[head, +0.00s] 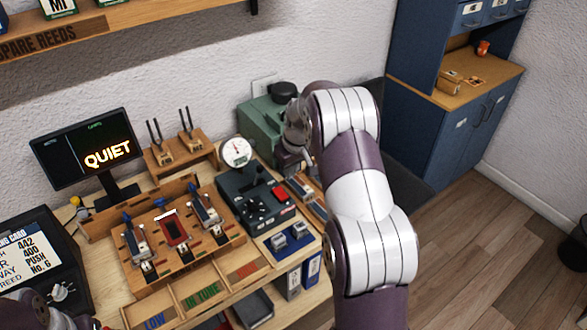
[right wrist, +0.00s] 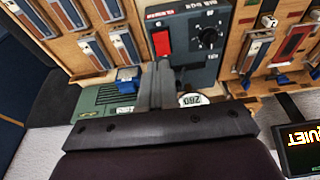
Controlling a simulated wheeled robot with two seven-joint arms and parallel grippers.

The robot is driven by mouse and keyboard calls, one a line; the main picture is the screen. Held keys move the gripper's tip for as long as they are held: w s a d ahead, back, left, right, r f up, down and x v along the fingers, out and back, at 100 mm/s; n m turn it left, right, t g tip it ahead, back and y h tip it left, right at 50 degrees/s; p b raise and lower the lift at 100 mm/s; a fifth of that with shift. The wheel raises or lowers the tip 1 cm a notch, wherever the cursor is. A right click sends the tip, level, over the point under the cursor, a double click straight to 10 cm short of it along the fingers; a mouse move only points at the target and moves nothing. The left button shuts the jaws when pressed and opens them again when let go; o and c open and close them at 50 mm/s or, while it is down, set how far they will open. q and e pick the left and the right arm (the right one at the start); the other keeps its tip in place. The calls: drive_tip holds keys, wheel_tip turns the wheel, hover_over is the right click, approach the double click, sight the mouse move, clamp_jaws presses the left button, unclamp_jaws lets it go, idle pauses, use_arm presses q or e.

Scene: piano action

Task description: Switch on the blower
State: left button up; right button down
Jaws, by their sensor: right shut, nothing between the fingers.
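A dark grey control box (head: 252,205) stands on the workbench, with a red switch (head: 279,193) at its right side. In the right wrist view the red rocker switch (right wrist: 161,41) sits on the box's panel beside a black knob (right wrist: 208,37). A green machine (head: 262,122) stands behind the box against the wall. My right gripper (right wrist: 161,72) is shut and empty, its fingertips in front of the panel just below the red switch in that picture; contact is unclear. In the head view my right arm partly hides the gripper (head: 299,160). My left gripper is not in view; only part of that arm shows at lower left.
A monitor (head: 82,148) reads QUIET. A round white gauge (head: 236,152) stands behind the control box. A wooden rack with several reeds (head: 165,240) and a labelled sorting tray (head: 205,283) lie left of it. A blue cabinet (head: 425,125) stands at right, with open floor before it.

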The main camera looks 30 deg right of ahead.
drive_tip(key=shift+s+v, duration=0.25)
drive_tip(key=shift+v, duration=0.95)
drive_tip(key=shift+f, duration=0.1)
